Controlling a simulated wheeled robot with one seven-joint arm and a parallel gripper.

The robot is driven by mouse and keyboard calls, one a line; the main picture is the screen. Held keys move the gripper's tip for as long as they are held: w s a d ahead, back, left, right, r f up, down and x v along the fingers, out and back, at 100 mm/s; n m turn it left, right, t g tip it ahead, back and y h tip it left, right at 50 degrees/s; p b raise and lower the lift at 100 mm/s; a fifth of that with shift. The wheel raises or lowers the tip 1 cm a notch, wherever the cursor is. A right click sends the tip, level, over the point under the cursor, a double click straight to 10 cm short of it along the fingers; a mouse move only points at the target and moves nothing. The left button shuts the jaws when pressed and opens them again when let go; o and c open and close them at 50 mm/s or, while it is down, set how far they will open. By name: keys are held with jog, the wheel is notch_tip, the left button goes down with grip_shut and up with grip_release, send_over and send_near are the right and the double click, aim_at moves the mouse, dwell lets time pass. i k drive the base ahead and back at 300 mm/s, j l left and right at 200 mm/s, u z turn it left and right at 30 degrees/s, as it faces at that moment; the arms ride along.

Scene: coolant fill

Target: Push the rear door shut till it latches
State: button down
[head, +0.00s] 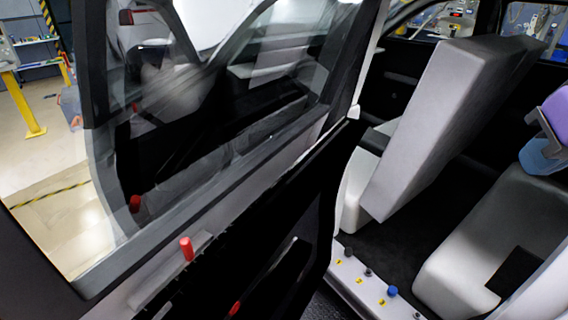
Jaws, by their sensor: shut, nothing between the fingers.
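The rear door (310,210) stands open and fills the left and middle of the head view, its dark inner panel facing me. Its window (210,110) is see-through with reflections. A red pin (187,248) sticks up from the ledge below the glass, and a small red part (235,308) shows lower on the panel. The door opening lies to the right, with the light sill (365,285) in plain sight. The door's latch cannot be made out. My gripper is not in view.
Inside the car are a grey front seat back (440,120) and a pale rear seat (490,235). A purple and blue object (550,145) is at the right edge. The sill bears a blue knob (391,291) and darker ones. A yellow post (22,105) stands far left.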

aim_at(272, 219)
jog(key=k+j+u, duration=0.2)
jog(key=k+j, duration=0.25)
jog(key=j, duration=0.15)
jog(key=k+j+u, duration=0.1)
jog(key=j+u, duration=0.15)
jog(key=j, duration=0.6)
jog(key=j+u, duration=0.2)
jog(key=j, duration=0.6)
jog(key=k+l, duration=0.1)
jog(key=l, duration=0.3)
